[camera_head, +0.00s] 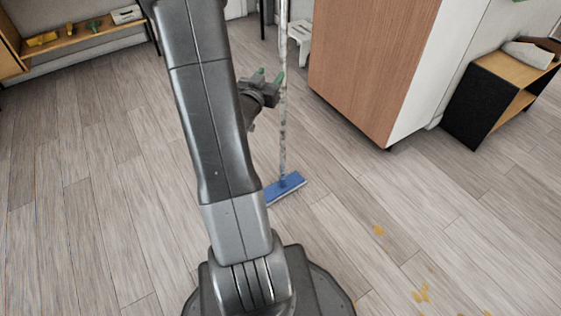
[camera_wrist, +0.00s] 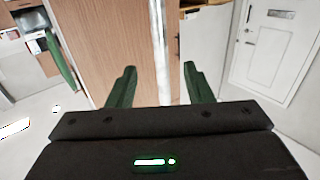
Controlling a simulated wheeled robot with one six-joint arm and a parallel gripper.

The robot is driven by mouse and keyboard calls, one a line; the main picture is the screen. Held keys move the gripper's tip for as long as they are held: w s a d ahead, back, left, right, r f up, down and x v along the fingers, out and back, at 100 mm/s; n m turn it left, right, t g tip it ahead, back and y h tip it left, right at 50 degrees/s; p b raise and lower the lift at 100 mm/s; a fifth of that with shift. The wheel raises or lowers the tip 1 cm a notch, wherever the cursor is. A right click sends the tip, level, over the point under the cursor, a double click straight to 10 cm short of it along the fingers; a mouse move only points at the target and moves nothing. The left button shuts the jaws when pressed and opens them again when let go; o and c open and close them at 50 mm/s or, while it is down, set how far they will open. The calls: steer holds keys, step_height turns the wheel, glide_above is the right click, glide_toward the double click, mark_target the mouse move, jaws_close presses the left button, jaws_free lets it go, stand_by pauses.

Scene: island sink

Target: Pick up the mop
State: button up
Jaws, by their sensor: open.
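The mop stands upright on the floor, with a thin pale speckled handle (camera_head: 283,120) and a flat blue head (camera_head: 287,186). My gripper (camera_head: 268,76) has green fingers and is just left of the handle in the head view, part-way up it. In the wrist view the handle (camera_wrist: 160,50) runs vertically in the gap between the two open fingers of my gripper (camera_wrist: 158,84). The fingers are apart and do not visibly touch the handle. Part of the mop head is hidden behind my arm in the head view.
A wooden cabinet block (camera_head: 365,65) stands right of the mop. A black open shelf (camera_head: 472,110) is farther right. A wooden wall shelf (camera_head: 75,36) holds small items at the upper left. Orange spots (camera_head: 421,296) lie on the floor. Much of the floor is clear.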

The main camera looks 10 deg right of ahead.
mark_target(282, 56)
steer(key=x, duration=0.6)
steer(key=shift+w+d+b, duration=0.1)
steer(key=shift+w+b, duration=0.05)
steer(key=shift+b, duration=0.2)
steer(key=x, duration=0.3)
steer(key=r+b+x, duration=0.1)
steer(key=x, duration=0.1)
steer(key=shift+w+d, duration=0.1)
steer(key=shift+w, duration=0.05)
steer(key=c, duration=1)
